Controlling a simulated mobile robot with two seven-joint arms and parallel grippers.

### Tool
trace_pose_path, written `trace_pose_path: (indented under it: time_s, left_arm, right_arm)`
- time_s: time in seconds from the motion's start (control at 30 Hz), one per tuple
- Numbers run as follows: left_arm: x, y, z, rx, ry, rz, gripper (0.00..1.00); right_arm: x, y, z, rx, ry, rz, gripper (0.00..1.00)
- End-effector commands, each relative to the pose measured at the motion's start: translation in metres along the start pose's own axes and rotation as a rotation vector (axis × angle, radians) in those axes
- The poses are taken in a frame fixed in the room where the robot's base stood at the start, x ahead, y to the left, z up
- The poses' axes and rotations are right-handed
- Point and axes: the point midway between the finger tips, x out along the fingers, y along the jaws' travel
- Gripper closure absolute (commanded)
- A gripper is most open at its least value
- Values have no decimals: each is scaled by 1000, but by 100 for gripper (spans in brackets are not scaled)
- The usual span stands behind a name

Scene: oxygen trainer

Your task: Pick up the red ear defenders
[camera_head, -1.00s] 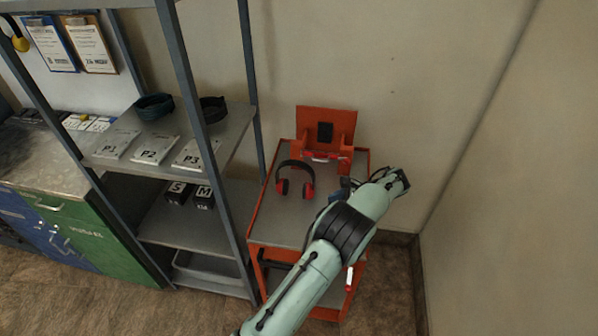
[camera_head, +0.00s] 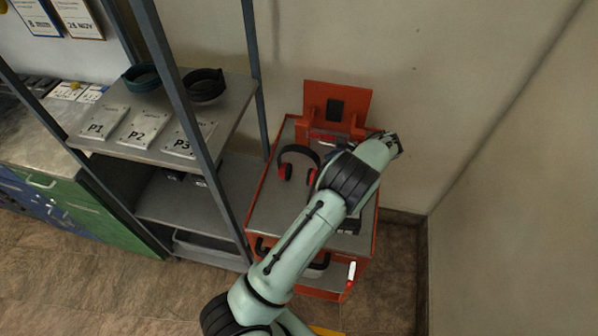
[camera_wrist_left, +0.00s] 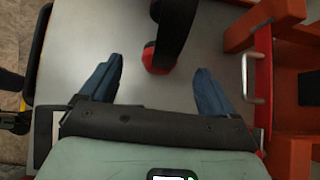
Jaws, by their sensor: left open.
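The red ear defenders (camera_head: 286,171) lie on the grey top of the orange cart (camera_head: 258,208), with red cups and a black headband. My left arm reaches over the cart from below, and its wrist hides the gripper in the head view. In the left wrist view my left gripper (camera_wrist_left: 158,66) is open and empty, with blue fingers apart. A red cup of the ear defenders (camera_wrist_left: 153,56) and part of the black band show just ahead of and between the fingertips. I cannot tell the height gap. My right gripper is not in view.
An orange upright holder (camera_head: 338,103) stands at the cart's back, close on the right in the wrist view. A grey shelf rack (camera_head: 150,70) stands left of the cart. A wall is behind. The cart top's left front is clear.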

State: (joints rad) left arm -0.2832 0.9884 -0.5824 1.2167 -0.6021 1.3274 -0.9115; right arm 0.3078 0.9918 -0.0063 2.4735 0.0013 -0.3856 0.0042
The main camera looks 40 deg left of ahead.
Motion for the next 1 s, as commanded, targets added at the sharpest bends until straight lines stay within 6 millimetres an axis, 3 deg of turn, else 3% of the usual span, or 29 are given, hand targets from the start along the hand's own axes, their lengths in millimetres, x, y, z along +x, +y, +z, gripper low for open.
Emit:
trace_pose_path:
  time_s: [0.27, 0.6, 0.87, 1.0]
  left_arm:
    - [24, 0, 0, -1, 0, 1, 11]
    - [69, 0, 1, -1, 0, -1, 11]
    - [71, -1, 1, -2, 1, -2, 11]
    - [71, -1, 1, -2, 1, -2, 53]
  right_arm:
    - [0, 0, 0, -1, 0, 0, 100]
    - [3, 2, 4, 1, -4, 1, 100]
    - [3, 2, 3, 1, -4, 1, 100]
    - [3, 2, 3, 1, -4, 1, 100]
